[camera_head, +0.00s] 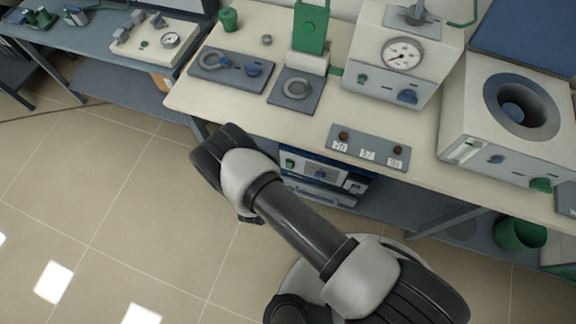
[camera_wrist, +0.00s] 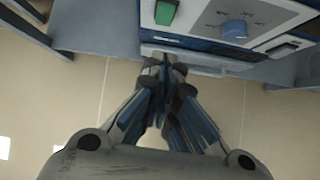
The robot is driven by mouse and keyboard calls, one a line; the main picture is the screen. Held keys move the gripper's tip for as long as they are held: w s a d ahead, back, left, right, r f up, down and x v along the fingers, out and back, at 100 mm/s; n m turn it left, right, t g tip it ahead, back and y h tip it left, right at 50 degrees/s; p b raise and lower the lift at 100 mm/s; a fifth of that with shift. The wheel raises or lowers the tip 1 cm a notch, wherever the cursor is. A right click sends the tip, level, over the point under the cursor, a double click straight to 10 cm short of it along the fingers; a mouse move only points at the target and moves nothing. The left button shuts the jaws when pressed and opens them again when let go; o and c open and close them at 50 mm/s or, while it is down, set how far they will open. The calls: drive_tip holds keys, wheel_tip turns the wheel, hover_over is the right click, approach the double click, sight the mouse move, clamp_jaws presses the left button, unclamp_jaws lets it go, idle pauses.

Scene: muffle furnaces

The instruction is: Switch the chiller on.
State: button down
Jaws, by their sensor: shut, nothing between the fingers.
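The chiller is likely the white and blue unit (camera_head: 322,176) on the low shelf under the bench; no readable label confirms this. Its front has a green rocker switch (camera_wrist: 166,12) at the left and a blue dial knob (camera_wrist: 235,29) to the right. The switch also shows small in the head view (camera_head: 290,163). My gripper (camera_wrist: 165,66) is shut and empty, its tips below the front panel in the wrist view, nearly under the switch and apart from it. In the head view my wrist hides the gripper. Whether the switch is on or off, I cannot tell.
The bench edge overhangs the unit. On the bench are a gauge unit (camera_head: 402,58), a grey panel with labels (camera_head: 368,148), hotplates and a furnace-like box with a round opening (camera_head: 522,100). A green bin (camera_head: 520,234) stands lower right. The tiled floor at left is clear.

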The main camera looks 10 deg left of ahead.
sight(289, 165)
drive_tip(key=shift+s+f+n, duration=0.4)
drive_tip(key=shift+s+f, duration=0.15)
drive_tip(key=shift+f, duration=0.35)
drive_tip(key=shift+d, duration=0.1)
drive_tip(key=w+r+b+x, duration=0.1)
drive_tip(key=b+x, duration=0.4)
drive_tip(key=x, duration=0.7)
drive_tip(key=shift+w, duration=0.8)
